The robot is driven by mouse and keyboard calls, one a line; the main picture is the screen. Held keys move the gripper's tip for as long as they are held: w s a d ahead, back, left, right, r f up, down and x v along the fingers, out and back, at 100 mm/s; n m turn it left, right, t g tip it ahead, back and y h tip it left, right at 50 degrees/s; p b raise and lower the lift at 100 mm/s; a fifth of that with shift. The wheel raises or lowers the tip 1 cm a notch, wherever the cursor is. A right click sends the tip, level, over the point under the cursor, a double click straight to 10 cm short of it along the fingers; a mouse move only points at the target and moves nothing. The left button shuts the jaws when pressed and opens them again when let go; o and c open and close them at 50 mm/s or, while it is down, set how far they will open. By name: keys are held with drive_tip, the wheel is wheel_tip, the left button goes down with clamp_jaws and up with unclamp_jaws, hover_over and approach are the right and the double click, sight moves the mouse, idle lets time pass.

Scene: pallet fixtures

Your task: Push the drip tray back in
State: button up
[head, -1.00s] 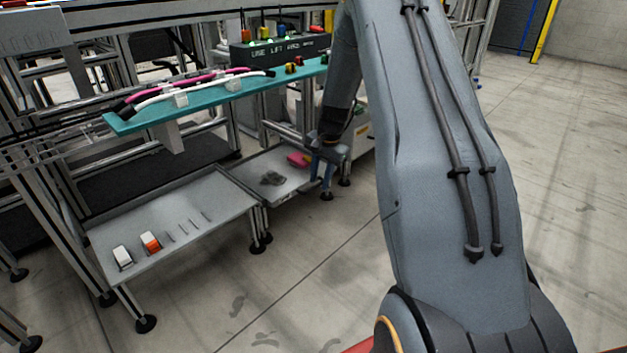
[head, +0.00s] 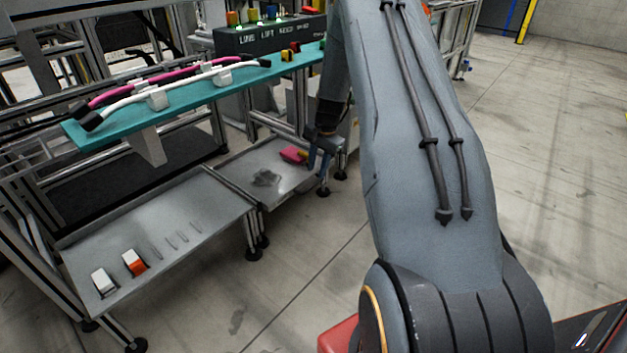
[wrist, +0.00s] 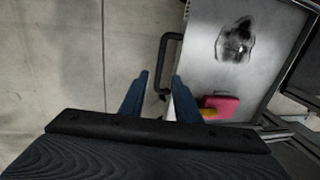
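The drip tray (head: 235,158) is a grey metal tray low beside the bench, with a dark wet stain on it; its bare metal also fills the upper right of the wrist view (wrist: 207,75). Its black bar handle (wrist: 165,60) sticks out from its left edge in the wrist view. My gripper (wrist: 158,82) is open with two blue fingers apart and nothing between them. The handle lies just beyond the fingertips; I cannot tell whether they touch. In the head view my gripper (head: 319,162) is at the tray's right end, and hides part of it.
A pink and yellow item (head: 293,154) lies on the tray near my gripper. A grey shelf (head: 200,240) with small white and orange parts stands left of it. A teal board (head: 190,105) with pink and white hoses sits above. Floor at right is clear.

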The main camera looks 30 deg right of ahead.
sight(314, 184)
drive_tip(key=f+b, duration=0.1)
drive_tip(key=f, duration=0.3)
drive_tip(key=w+f+b, duration=0.1)
drive_tip(key=f, duration=0.1)
drive_tip(key=shift+a+b, duration=0.2)
drive_tip(key=shift+b, duration=0.1)
clamp_jaws()
